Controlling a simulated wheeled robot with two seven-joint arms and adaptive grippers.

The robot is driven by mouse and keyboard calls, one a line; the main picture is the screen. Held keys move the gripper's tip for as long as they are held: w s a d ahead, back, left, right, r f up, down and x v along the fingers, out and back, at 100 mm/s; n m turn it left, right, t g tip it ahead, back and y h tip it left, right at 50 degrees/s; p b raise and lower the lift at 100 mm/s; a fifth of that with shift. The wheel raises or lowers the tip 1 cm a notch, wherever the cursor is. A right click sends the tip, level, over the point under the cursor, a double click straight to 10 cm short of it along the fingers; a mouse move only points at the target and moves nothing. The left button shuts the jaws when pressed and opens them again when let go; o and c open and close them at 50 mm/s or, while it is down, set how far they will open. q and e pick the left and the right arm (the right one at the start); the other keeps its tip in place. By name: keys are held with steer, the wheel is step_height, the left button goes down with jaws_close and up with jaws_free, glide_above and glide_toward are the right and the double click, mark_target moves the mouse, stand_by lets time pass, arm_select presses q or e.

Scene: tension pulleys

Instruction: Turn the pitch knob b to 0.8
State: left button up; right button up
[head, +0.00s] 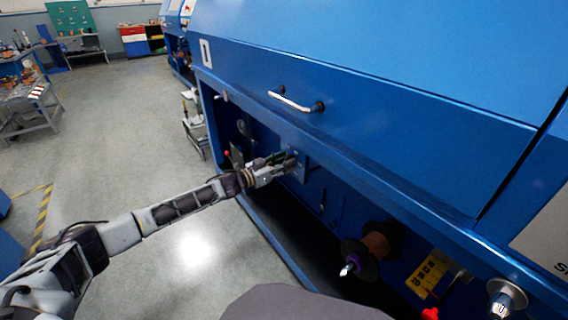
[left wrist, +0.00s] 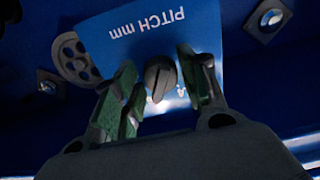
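The pitch knob (left wrist: 160,76) is a small dark rounded knob with a slot-like ridge, on a blue plate (left wrist: 185,35) marked "PITCH mm", which appears upside down in the left wrist view. My left gripper (left wrist: 168,92) has its two green-padded fingers on either side of the knob, with visible gaps, so it is open around it. In the head view my left gripper (head: 286,162) reaches into the recess of the blue machine at the plate, and the knob is hidden there. The scale marks are mostly hidden by the fingers. My right gripper is not in view.
The blue machine (head: 380,90) has a handle (head: 295,101) above the recess. A brown spool (head: 375,246), a yellow label (head: 427,272) and a red knob (head: 430,313) are at lower right. A round slotted part (left wrist: 75,58) is beside the plate.

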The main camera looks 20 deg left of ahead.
arm_select(q)
steer(key=c, duration=0.6)
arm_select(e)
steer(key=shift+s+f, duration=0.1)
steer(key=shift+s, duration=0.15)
arm_select(q)
steer(key=shift+o, duration=0.2)
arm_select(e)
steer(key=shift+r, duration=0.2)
arm_select(q)
steer(key=m+p, duration=0.5)
steer(key=m, duration=0.2)
steer(key=shift+m+p, duration=0.75)
steer(key=shift+m, duration=1.75)
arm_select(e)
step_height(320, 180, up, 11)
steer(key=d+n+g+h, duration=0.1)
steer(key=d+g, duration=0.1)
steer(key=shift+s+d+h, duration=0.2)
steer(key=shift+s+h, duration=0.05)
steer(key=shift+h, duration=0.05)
arm_select(q)
steer(key=o, duration=1)
